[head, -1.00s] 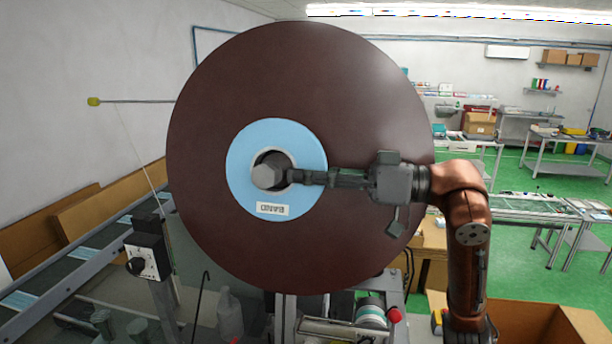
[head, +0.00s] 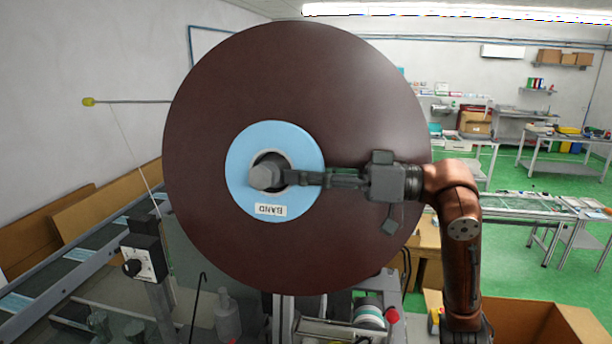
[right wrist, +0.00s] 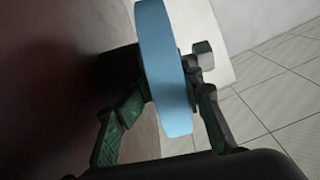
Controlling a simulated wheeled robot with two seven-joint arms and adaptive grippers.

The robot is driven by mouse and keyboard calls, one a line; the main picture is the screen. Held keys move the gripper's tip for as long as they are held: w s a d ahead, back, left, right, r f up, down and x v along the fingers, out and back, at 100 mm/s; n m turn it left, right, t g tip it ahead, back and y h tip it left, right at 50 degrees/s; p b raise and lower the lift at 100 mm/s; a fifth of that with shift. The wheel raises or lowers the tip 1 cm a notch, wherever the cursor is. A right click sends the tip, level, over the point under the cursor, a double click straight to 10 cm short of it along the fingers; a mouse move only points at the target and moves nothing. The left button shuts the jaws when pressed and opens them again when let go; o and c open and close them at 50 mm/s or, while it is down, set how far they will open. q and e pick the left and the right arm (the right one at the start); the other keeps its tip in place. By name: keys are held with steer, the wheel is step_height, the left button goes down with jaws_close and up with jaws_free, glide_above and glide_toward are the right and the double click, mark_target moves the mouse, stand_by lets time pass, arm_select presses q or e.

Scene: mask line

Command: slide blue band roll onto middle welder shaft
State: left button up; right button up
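The blue band roll (head: 242,180) is a light blue ring with a white "BAND" label, upside down at its lower edge. It stands upright in front of a large dark brown disc (head: 370,95). The hexagonal end of the middle welder shaft (head: 264,178) shows in the roll's hole. In the right wrist view the roll (right wrist: 165,70) is edge-on, and the hexagonal end (right wrist: 203,56) sticks out past its front face. My right gripper (right wrist: 168,95) is shut on the roll's rim, one finger on each face; its front finger crosses the roll in the head view (head: 318,177). My left gripper is out of view.
A grey control box with a black knob (head: 143,262) stands at left beside a conveyor (head: 60,285). Small rolls and a red knob (head: 392,315) lie below the disc. An open cardboard box (head: 540,320) is at lower right. Tables stand farther back on the green floor.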

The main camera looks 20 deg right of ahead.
steer(key=shift+o, duration=1.1)
steer(key=shift+w+f, duration=0.15)
steer(key=shift+w, duration=0.2)
steer(key=v, duration=1.2)
steer(key=shift+s, duration=0.15)
